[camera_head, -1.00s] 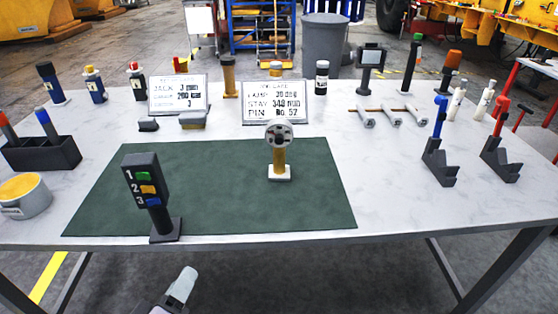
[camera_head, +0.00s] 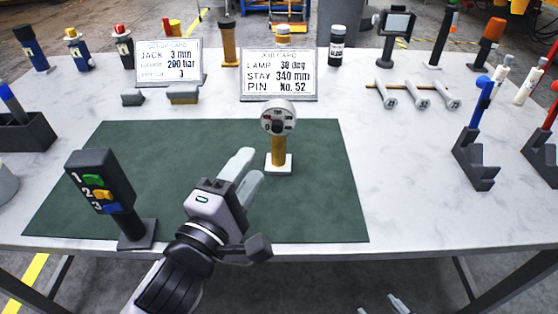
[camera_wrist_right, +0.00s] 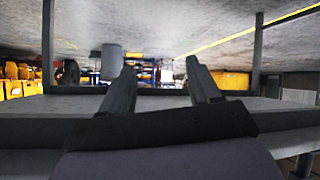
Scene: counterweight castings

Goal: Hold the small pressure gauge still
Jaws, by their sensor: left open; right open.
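The small pressure gauge (camera_head: 278,118) stands upright on the green mat (camera_head: 330,215), with a round grey dial, a brass-coloured stem and a white square base. My left gripper (camera_head: 250,167) is over the mat, just left of and nearer than the gauge's base. Its pale fingers point toward the gauge and hold nothing; they look apart from the stem. My right gripper (camera_head: 382,305) shows only as fingertips below the table's front edge. In the right wrist view its fingers (camera_wrist_right: 160,66) are spread and empty.
A black button box (camera_head: 100,182) with buttons 1, 2, 3 stands left of my left gripper. Two cards, a setup card (camera_head: 168,62) and a job card (camera_head: 279,85), stand behind the mat. Black holders (camera_head: 475,160) stand at right.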

